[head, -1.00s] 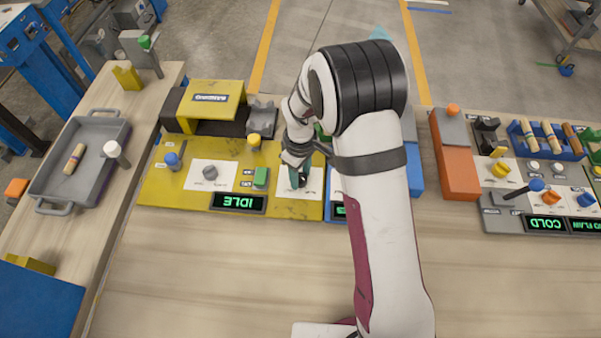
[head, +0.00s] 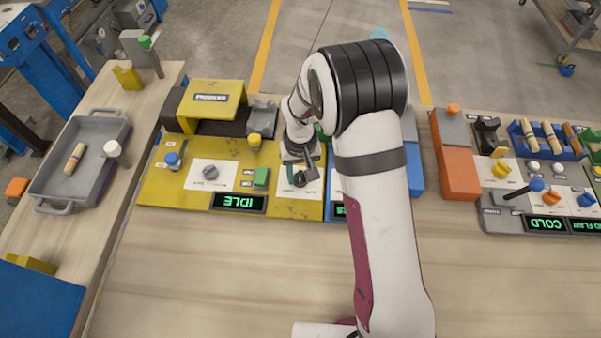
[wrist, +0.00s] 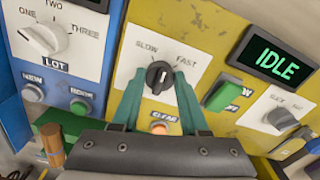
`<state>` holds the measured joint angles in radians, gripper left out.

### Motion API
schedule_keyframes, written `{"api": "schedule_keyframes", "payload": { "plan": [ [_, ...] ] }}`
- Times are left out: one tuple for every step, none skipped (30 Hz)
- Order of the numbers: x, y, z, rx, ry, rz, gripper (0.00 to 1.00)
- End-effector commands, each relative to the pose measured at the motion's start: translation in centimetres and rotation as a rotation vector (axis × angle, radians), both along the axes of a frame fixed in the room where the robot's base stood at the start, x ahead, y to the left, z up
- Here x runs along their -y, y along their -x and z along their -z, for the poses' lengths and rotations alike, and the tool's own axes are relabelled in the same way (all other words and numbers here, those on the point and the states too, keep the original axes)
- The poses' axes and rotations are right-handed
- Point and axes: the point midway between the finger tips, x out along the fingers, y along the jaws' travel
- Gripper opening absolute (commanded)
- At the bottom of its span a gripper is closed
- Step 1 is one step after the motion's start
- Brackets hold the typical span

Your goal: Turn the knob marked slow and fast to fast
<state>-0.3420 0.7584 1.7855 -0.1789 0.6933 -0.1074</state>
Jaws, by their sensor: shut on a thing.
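The knob marked SLOW and FAST (wrist: 159,75) is black and sits on a white plate of the yellow panel. In the wrist view SLOW is printed up and left of it, FAST up and right. My gripper (wrist: 158,82) is shut on this knob, with one teal finger on each side. I cannot tell for sure which mark the knob's pointer faces. In the head view my gripper (head: 303,178) is over the right end of the yellow panel (head: 200,198), and it mostly hides the knob.
In the wrist view an orange CLEAR button (wrist: 165,128) lies close to the fingers. A green block-shaped control (wrist: 222,93) and an IDLE display (wrist: 273,60) are to the right. A blue panel with a LOT knob (wrist: 45,38) is to the left.

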Motion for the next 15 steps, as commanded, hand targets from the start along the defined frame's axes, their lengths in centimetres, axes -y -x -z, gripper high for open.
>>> {"api": "schedule_keyframes", "payload": {
  "plan": [
    [0.02,0.05,-0.04,-0.002,0.001,0.042,0.00],
    [0.01,0.05,-0.04,-0.002,0.001,0.071,0.00],
    [0.01,0.05,-0.04,-0.002,0.001,0.108,0.00],
    [0.00,0.05,-0.04,-0.002,0.000,0.137,0.00],
    [0.00,0.05,-0.04,-0.002,0.000,0.166,0.00],
    [0.00,0.06,-0.04,-0.002,0.000,0.203,0.00],
    [0.00,0.06,-0.04,-0.002,0.000,0.232,0.00],
    [-0.01,0.07,-0.04,-0.002,0.000,0.260,0.00],
    [-0.01,0.07,-0.04,-0.002,0.000,0.298,0.00],
    [-0.02,0.07,-0.04,-0.002,0.000,0.326,0.00],
    [-0.02,0.07,-0.04,-0.002,0.000,0.355,0.00],
    [-0.03,0.07,-0.04,-0.002,0.000,0.391,0.00],
    [-0.03,0.07,-0.04,-0.002,0.000,0.419,0.00],
    [-0.03,0.07,-0.04,-0.002,0.000,0.446,0.00],
    [-0.04,0.07,-0.04,-0.002,0.000,0.480,0.00]
  ]
}}
